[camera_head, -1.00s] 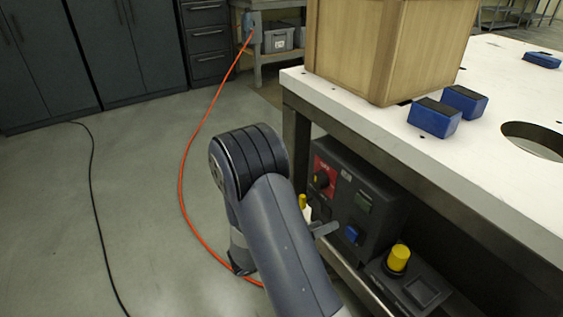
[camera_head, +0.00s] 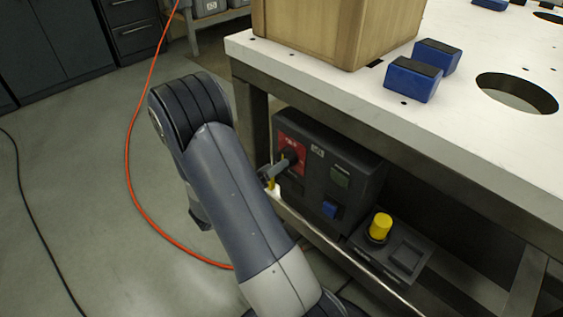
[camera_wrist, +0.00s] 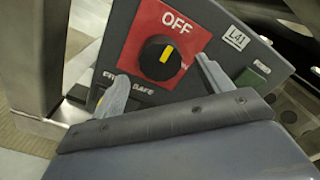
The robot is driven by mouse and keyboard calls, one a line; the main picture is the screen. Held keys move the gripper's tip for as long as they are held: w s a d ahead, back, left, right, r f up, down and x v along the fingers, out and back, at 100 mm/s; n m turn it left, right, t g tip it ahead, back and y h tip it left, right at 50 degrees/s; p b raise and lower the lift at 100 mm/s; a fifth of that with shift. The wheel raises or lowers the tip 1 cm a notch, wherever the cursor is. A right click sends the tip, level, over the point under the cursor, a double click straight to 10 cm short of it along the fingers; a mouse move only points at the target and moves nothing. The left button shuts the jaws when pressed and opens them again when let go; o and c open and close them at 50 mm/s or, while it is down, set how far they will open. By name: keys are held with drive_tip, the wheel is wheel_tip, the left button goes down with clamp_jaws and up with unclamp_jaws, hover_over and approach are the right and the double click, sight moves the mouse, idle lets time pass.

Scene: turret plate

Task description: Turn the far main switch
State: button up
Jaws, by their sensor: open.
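The main switch (camera_wrist: 158,60) is a black round knob with a yellow mark on a red plate (camera_wrist: 186,22) with "OFF" above it. The yellow mark points roughly up toward "OFF". In the head view the red plate (camera_head: 292,145) is on the far dark box under the table, partly hidden by my gripper (camera_head: 277,172). In the wrist view my gripper (camera_wrist: 163,82) is open, its two fingertips spread on either side of the knob's lower part. Whether they touch it cannot be told.
The dark box (camera_head: 355,165) also carries a green and a blue button (camera_head: 330,210). A nearer box has a yellow knob (camera_head: 380,227). The white tabletop (camera_head: 460,150) overhangs both; a table leg (camera_head: 252,120) stands left. An orange cable (camera_head: 128,150) crosses the floor.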

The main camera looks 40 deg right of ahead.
drive_tip(key=shift+w+d, duration=0.15)
drive_tip(key=shift+d, duration=2)
drive_tip(key=shift+c, duration=0.4)
drive_tip(key=shift+b, duration=0.3)
drive_tip(key=c, duration=0.9)
